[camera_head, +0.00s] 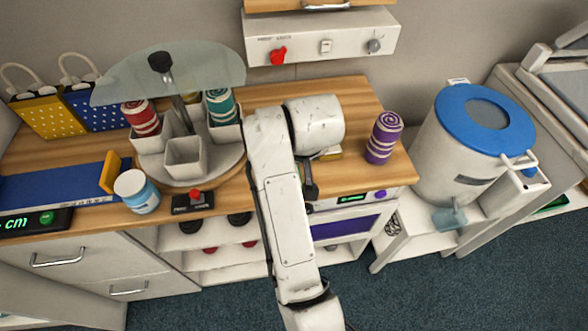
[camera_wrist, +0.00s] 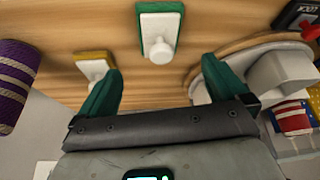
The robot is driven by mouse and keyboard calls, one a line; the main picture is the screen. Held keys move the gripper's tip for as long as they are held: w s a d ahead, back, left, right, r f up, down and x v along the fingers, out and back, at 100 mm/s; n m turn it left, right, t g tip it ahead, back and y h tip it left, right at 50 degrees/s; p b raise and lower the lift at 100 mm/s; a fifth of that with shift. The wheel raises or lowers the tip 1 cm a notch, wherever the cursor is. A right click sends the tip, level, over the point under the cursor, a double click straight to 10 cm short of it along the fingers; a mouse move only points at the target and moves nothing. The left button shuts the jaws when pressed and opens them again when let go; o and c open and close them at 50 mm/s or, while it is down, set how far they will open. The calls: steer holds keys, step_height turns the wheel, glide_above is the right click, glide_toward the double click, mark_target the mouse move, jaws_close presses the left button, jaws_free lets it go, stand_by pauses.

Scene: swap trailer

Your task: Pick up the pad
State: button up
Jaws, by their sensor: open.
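Two pad-like blocks with white knobs show on the wooden counter in the wrist view: a green-edged pad (camera_wrist: 160,32) and a yellow-edged pad (camera_wrist: 95,64). I cannot tell which one the task means. My gripper (camera_wrist: 162,70) is open and empty, its two green fingers spread. The green-edged pad lies ahead of the gap between the fingers, apart from them. The yellow-edged pad is close beside the left fingertip in that view. In the head view, my arm hides most of this area; only part of a yellow-edged pad (camera_head: 330,154) shows.
A purple striped roll (camera_head: 385,138) stands right of my arm. A round carousel (camera_head: 213,160) with white cups and rolls stands left, under a glass disc (camera_head: 200,72). A blue-lidded bucket (camera_head: 473,145) is at the right. A red-button box (camera_head: 193,201) sits at the counter's front.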

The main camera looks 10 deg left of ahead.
steer(key=shift+p+x, duration=0.4)
steer(key=shift+x, duration=3.35)
steer(key=shift+c, duration=0.5)
steer(key=c, duration=1)
